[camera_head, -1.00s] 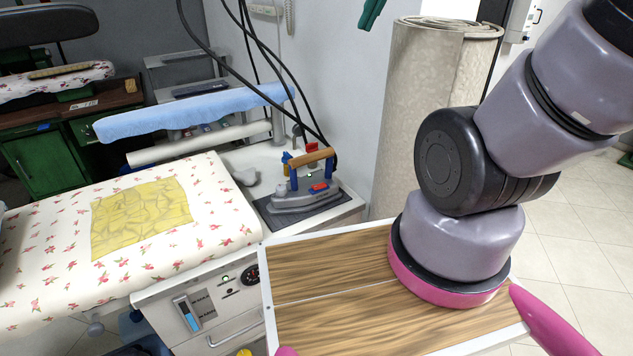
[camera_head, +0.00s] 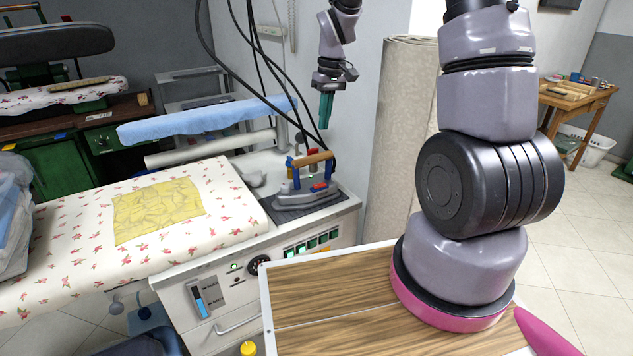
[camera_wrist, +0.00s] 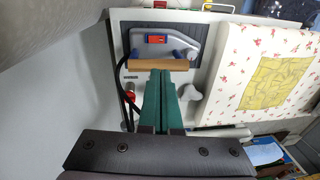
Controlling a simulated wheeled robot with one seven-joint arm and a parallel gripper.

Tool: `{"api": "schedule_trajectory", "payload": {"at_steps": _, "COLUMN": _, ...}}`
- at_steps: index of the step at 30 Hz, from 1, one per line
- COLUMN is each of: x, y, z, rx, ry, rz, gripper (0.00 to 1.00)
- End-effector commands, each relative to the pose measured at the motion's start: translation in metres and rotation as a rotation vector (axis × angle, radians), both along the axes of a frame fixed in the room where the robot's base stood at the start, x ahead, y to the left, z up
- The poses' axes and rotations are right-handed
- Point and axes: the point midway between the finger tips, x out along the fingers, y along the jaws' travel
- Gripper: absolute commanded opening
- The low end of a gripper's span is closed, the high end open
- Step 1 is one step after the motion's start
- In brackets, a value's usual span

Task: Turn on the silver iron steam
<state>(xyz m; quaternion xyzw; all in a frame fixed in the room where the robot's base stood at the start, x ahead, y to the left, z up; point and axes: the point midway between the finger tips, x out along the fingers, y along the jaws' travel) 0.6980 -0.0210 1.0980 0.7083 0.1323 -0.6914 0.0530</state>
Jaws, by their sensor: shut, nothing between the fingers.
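The silver iron (camera_head: 293,198) with a brown wooden handle (camera_head: 312,158) and blue handle posts rests flat on a dark mat (camera_head: 335,200) at the right end of the ironing station. A red switch (camera_head: 319,186) shows on its body. My gripper (camera_head: 325,125), with green fingers, is shut and empty, pointing down just above the iron's handle. In the wrist view my gripper (camera_wrist: 160,73) overlaps the near side of the handle (camera_wrist: 148,65); I cannot tell whether they touch. The iron's body (camera_wrist: 180,35) and red switch (camera_wrist: 156,39) lie beyond the handle.
Black cables (camera_head: 262,62) hang beside the iron, close to my gripper. A floral ironing board (camera_head: 80,250) with a yellow cloth (camera_head: 158,208) lies left. Green-lit buttons (camera_head: 313,243) line the station's front. A rolled grey carpet (camera_head: 398,130) stands right of the station.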

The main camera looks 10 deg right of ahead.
Motion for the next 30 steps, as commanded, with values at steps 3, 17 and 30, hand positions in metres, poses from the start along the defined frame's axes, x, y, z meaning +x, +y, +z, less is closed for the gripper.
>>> {"api": "schedule_trajectory", "payload": {"at_steps": 3, "x": 0.006, "y": 0.003, "z": -0.022, "rx": 0.002, "ry": 0.028, "rz": 0.032, "gripper": 0.0}}
{"api": "schedule_trajectory", "payload": {"at_steps": 17, "x": 0.009, "y": 0.005, "z": -0.033, "rx": 0.003, "ry": 0.04, "rz": 0.054, "gripper": 0.0}}
{"api": "schedule_trajectory", "payload": {"at_steps": 30, "x": 0.006, "y": 0.012, "z": -0.09, "rx": 0.003, "ry": 0.047, "rz": 0.055, "gripper": 0.0}}
